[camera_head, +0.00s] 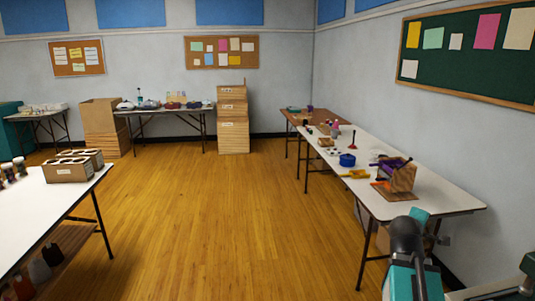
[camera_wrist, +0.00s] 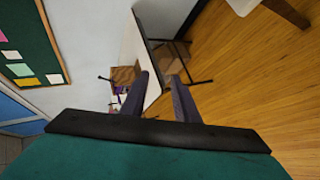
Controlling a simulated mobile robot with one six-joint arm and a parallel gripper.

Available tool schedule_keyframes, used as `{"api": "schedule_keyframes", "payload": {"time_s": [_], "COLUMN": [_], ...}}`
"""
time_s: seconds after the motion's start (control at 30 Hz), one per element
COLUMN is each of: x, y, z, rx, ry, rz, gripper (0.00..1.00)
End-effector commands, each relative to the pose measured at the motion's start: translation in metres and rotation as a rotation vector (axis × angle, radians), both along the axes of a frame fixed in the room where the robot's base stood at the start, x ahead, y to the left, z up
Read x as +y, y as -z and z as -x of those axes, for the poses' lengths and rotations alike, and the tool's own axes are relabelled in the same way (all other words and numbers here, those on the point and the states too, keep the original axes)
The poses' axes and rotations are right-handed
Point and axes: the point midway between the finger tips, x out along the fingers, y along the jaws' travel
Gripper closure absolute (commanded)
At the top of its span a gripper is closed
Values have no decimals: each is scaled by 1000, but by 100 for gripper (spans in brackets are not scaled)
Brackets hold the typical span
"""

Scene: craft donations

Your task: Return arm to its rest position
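My arm shows at the lower right of the head view as dark and teal links beside the near end of the long white table (camera_head: 440,198). In the wrist view my gripper (camera_wrist: 160,80) has two dark fingers spread apart with a gap between them. Nothing is held between them. The view is turned sideways, and the white table (camera_wrist: 134,45) and a brown cardboard box (camera_wrist: 123,75) lie beyond the fingers. The fingers cannot be made out in the head view.
The cardboard box (camera_head: 403,178) stands near the table's close end, with a blue roll (camera_head: 347,160) and a yellow item (camera_head: 355,174) farther along. Another white table (camera_head: 30,205) stands at left. The wooden floor (camera_head: 215,220) between them is clear. Stacked boxes (camera_head: 233,120) stand at the back.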

Motion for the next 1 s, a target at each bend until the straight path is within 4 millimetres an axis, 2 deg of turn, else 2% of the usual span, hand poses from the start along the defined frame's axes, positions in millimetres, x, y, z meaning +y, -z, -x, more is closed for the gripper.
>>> {"api": "schedule_keyframes", "payload": {"time_s": [0.03,0.1,0.47,0.73,1.0], "x": [9,20,78,124,170], "y": [18,40,153,234,312], "z": [-4,-8,-13,-2,24], "rx": [21,46,173,269,368], "ry": [-11,-24,-68,-82,-75], "rz": [-17,-38,-157,-249,-342], "gripper": [72,72,72,72,72]}}
